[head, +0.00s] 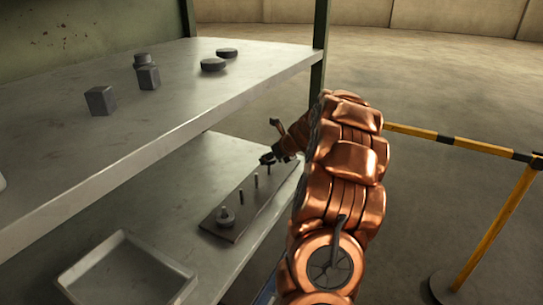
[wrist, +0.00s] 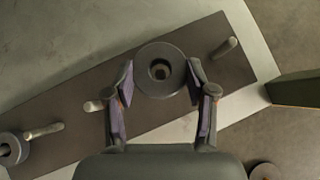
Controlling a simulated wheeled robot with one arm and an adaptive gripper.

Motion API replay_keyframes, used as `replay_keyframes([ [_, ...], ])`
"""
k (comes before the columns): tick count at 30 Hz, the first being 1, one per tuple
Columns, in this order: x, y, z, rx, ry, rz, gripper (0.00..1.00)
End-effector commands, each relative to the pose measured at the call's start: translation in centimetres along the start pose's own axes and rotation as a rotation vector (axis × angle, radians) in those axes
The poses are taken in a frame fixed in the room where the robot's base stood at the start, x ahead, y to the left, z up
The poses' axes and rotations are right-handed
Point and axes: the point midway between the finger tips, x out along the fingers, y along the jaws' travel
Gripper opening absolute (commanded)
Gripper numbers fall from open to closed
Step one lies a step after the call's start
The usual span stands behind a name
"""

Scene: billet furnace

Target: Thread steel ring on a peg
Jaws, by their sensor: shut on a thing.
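A dark steel ring (wrist: 143,80) sits between the two fingers of my gripper (wrist: 161,84), which is shut on its sides in the wrist view. A small lighter patch shows inside its hole; I cannot tell whether the ring is around a peg or above one. The dark peg board (wrist: 70,143) lies below, with bare pegs (wrist: 225,48) on both sides of the held ring. Another ring (wrist: 13,149) is at the board's left end, by a peg. In the head view my gripper (head: 268,158) is over the far part of the board (head: 213,226); the held ring is hard to make out.
An empty grey tray (head: 118,273) is nearer. A green post (head: 319,50) and yellow-black barrier (head: 500,225) stand right.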

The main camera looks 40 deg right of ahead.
Motion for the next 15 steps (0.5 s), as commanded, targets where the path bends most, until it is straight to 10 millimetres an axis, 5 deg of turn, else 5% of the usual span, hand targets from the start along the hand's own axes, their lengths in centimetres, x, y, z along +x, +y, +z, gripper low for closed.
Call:
replay_keyframes([
  [14,0.17,-0.03,-0.17,-0.001,-0.001,-0.001,0.03],
  [15,0.17,-0.03,-0.17,-0.001,0.000,-0.001,0.57],
])
